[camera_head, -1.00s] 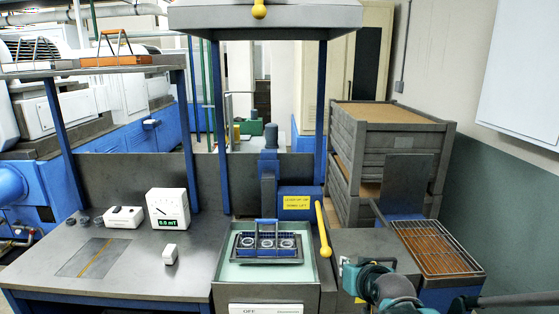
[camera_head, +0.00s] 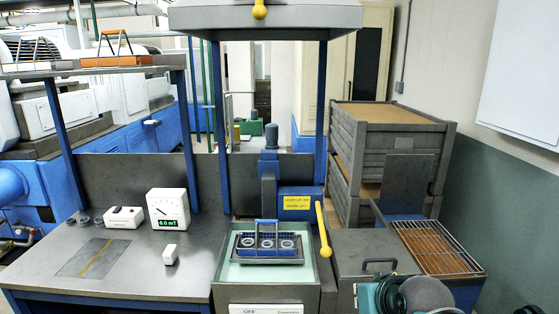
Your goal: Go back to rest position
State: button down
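My arm (camera_head: 398,292) shows only in part at the bottom right edge, as teal and dark grey links. My gripper is not visible in the head view, so its state and anything in it are hidden. A blue-handled basket (camera_head: 267,262) holding several metal rings sits in the pale green-lined basin (camera_head: 310,277) at the centre. My arm is to the right of the basin and apart from it.
A yellow lever (camera_head: 323,230) stands at the basin's right. A lidded grey box (camera_head: 350,250) and a wire rack (camera_head: 437,248) are at right. A white gauge (camera_head: 168,210) stands on the left bench (camera_head: 130,270). Wooden crates (camera_head: 392,135) are behind.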

jog(key=s+d+g, duration=0.1)
jog(key=s, duration=1)
jog(key=shift+r+g+h, duration=0.25)
jog(key=shift+g+h, duration=0.05)
jog(key=shift+g, duration=0.1)
